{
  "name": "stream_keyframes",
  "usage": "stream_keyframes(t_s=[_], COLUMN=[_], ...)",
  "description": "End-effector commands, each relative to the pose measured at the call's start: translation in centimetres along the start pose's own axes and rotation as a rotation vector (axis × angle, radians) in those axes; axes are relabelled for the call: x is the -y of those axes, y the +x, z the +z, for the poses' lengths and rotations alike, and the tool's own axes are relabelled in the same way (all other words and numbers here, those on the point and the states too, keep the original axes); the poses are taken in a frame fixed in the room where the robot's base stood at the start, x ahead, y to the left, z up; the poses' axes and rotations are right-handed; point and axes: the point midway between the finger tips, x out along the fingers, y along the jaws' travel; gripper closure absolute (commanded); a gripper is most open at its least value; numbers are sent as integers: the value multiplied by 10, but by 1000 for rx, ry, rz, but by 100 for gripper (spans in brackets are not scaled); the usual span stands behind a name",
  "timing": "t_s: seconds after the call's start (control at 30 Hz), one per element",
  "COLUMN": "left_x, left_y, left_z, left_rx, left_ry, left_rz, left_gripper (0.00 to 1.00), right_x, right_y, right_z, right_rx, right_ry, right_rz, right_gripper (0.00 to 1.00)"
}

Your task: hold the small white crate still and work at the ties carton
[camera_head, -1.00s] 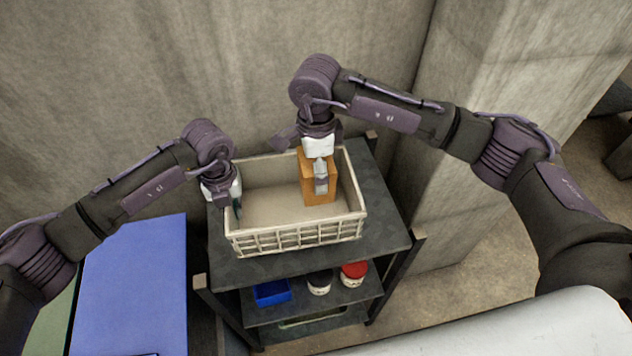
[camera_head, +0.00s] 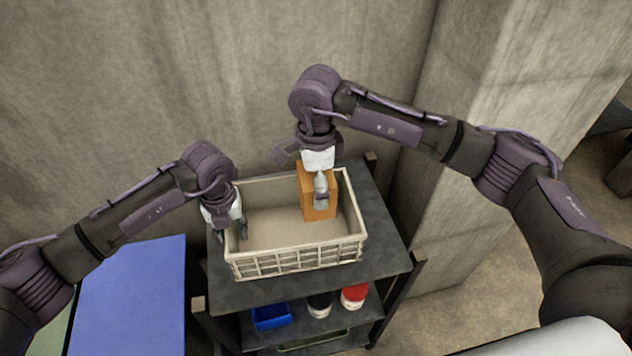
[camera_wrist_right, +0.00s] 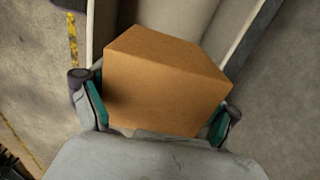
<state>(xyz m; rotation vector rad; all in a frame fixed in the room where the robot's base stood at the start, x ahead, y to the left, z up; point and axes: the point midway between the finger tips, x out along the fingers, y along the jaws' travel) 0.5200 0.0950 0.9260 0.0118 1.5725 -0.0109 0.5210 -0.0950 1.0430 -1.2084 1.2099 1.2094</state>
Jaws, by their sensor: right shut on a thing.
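The small white crate (camera_head: 295,262) stands on the dark top shelf of a rack. The ties carton (camera_head: 318,206), a plain orange-brown box, is upright inside its right part. My right gripper (camera_head: 321,192) is shut on the carton from above. In the right wrist view the carton (camera_wrist_right: 165,82) fills the space between the teal finger pads of that gripper (camera_wrist_right: 160,115). I cannot tell whether the carton touches the crate floor. My left gripper (camera_head: 232,233) is at the crate's left wall, its two fingers apart, seemingly one on each side of the wall.
The dark top shelf (camera_head: 385,240) has free room right of the crate. A lower shelf holds a blue tray (camera_head: 271,317), a dark-lidded jar (camera_head: 319,305) and a red-lidded jar (camera_head: 354,296). A blue surface (camera_head: 135,295) lies to the left. A concrete wall (camera_head: 240,80) stands behind.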

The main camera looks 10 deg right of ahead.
Motion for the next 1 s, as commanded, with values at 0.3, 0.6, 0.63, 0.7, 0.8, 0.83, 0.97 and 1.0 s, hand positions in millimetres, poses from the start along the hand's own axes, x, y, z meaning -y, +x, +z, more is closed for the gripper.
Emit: stream_keyframes(t_s=[0.3, 0.6, 0.63, 0.7, 0.8, 0.83, 0.97, 1.0], left_x=[0, 0, 0, 0, 0, 0, 0, 0], left_y=[-55, -107, -110, -115, -118, -118, -119, -119], left_z=[2, 1, 1, 1, 1, 1, 1, 1], left_rx=[6, 3, 2, 2, 1, 1, 1, 1], left_ry=[1, 0, 0, -1, -1, -1, -1, -1], left_rz=[-1, -1, -1, -1, -1, 0, 0, 0], left_gripper=[62, 62, 62, 62, 62, 62, 62, 62], right_x=[0, 0, 0, 0, 0, 0, 0, 1], right_y=[-1, -1, -1, -1, -1, -1, -3, -6], right_z=[0, 0, 0, 0, 0, 0, 0, 0], right_rx=[1, 1, 1, 1, 1, 1, 1, 1], right_ry=[0, 0, 0, 0, 0, 0, 0, 0], right_rz=[-1, -1, -1, -1, -1, -1, -2, -3], right_gripper=[61, 61, 61, 61, 61, 61, 61, 61])
